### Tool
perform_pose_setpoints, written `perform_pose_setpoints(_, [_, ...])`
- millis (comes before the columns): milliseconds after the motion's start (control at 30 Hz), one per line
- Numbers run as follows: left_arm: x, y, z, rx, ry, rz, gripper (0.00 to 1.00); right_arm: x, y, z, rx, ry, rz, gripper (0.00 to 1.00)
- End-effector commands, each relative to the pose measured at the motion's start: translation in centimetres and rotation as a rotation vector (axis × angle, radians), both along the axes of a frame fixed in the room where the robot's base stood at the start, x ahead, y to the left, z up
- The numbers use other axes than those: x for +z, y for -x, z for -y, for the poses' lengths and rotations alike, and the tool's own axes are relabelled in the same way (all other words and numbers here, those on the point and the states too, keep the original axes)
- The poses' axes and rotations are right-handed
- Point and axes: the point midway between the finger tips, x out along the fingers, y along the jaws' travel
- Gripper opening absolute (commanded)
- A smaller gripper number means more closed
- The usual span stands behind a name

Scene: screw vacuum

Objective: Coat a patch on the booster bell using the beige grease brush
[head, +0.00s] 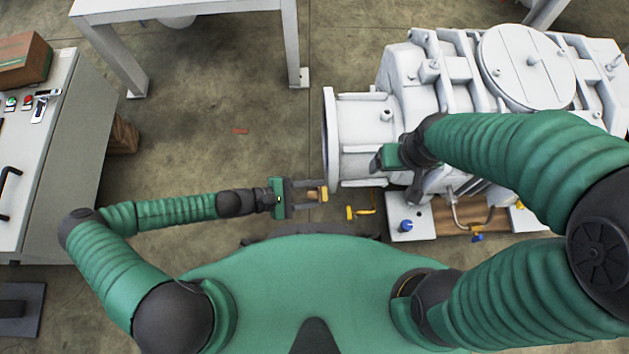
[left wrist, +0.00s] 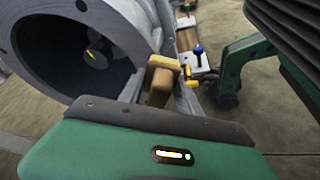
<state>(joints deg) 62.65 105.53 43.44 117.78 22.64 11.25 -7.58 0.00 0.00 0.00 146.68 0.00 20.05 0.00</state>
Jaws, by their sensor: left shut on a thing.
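The booster bell (head: 331,140) is the pale round flange at the left end of the big white machine. In the left wrist view the bell (left wrist: 128,25) shows its wide dark opening at upper left. My left gripper (head: 306,192) is shut on the beige grease brush (head: 323,193), just below the bell's lower edge in the head view. In the left wrist view the brush (left wrist: 160,82) stands close beside the rim; I cannot tell whether they touch. My right gripper (head: 389,157) is in front of the machine behind the bell; its fingers are not clear.
A yellow-handled part (head: 361,211) and a blue knob (head: 407,225) sit by the machine's base. A control cabinet (head: 62,150) stands at left, and a white table frame (head: 190,8) stands at the back. The floor between cabinet and bell is mostly clear.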

Motion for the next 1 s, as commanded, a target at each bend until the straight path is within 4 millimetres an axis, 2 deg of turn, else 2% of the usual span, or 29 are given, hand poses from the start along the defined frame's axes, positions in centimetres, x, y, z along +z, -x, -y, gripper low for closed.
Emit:
perform_pose_setpoints(133, [1.3, 0.0, 0.2, -0.001, 0.001, 0.0, 0.08, 1.5, 0.0, 0.0, 0.0, 0.0, 0.0, 0.8])
perform_pose_setpoints(267, [1.1, -0.2, 0.2, -0.001, 0.0, 0.0, 0.08, 1.5, 0.0, 0.0, 0.0, 0.0, 0.0, 0.8])
perform_pose_setpoints(633, [1.0, -3.8, 0.4, -0.001, -0.001, 0.001, 0.08, 1.1, 0.0, 0.0, 0.0, 0.0, 0.0, 0.8])
perform_pose_setpoints(767, [1.3, -4.1, 0.4, -0.001, 0.002, 0.0, 0.08, 1.3, 0.0, 0.0, 0.0, 0.0, 0.0, 0.8])
perform_pose_setpoints(1000, [2.6, -4.0, 0.2, -0.001, 0.002, 0.0, 0.08, 2.9, 0.0, 0.0, 0.0, 0.0, 0.0, 0.8])
